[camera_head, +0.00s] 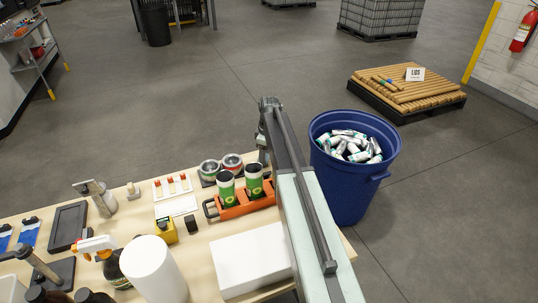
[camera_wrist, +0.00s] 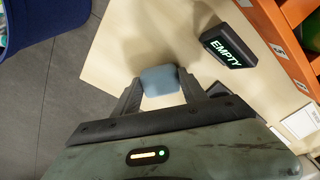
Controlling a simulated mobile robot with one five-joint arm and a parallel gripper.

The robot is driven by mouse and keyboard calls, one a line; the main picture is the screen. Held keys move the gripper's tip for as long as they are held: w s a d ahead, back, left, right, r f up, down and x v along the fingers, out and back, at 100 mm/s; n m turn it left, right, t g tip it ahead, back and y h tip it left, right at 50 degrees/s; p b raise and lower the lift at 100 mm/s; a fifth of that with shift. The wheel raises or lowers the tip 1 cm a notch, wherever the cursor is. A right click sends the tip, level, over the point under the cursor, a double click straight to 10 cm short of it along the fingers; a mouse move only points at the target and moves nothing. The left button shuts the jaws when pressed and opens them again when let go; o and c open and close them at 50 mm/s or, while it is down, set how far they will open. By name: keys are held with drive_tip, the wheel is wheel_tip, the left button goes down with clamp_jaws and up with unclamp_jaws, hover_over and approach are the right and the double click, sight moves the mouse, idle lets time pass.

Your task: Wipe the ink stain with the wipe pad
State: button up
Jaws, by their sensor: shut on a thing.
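In the wrist view my gripper (camera_wrist: 160,92) is shut on a small blue-grey pad (camera_wrist: 160,78), which looks like the wipe pad. The pad sits between the two dark fingertips, over the pale wooden table top (camera_wrist: 108,75) near its edge. I cannot tell whether it touches the wood. A soft darker patch lies on the wood just beyond the pad; it looks like shadow. I make out no clear ink stain in either view. In the head view my arm hides the gripper and the pad.
A black EMPTY sign (camera_wrist: 228,48) and an orange rack (camera_wrist: 290,45) stand right of the pad. In the head view the orange carrier (camera_head: 243,207) holds two green cans. A blue bin (camera_head: 349,190) full of cans stands beyond the table's right edge. A white box (camera_head: 250,262) lies in front.

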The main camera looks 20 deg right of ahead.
drive_tip(key=shift+a+r, duration=0.1)
drive_tip(key=shift+a, duration=0.2)
drive_tip(key=shift+w+r+p, duration=0.1)
drive_tip(key=shift+r+p, duration=0.15)
drive_tip(key=shift+p, duration=0.2)
wheel_tip(320, 180, up, 5)
drive_tip(key=p, duration=0.5)
wheel_tip(320, 180, up, 3)
drive_tip(key=p, duration=0.3)
drive_tip(key=shift+r, duration=0.2)
drive_tip(key=shift+f, duration=0.1)
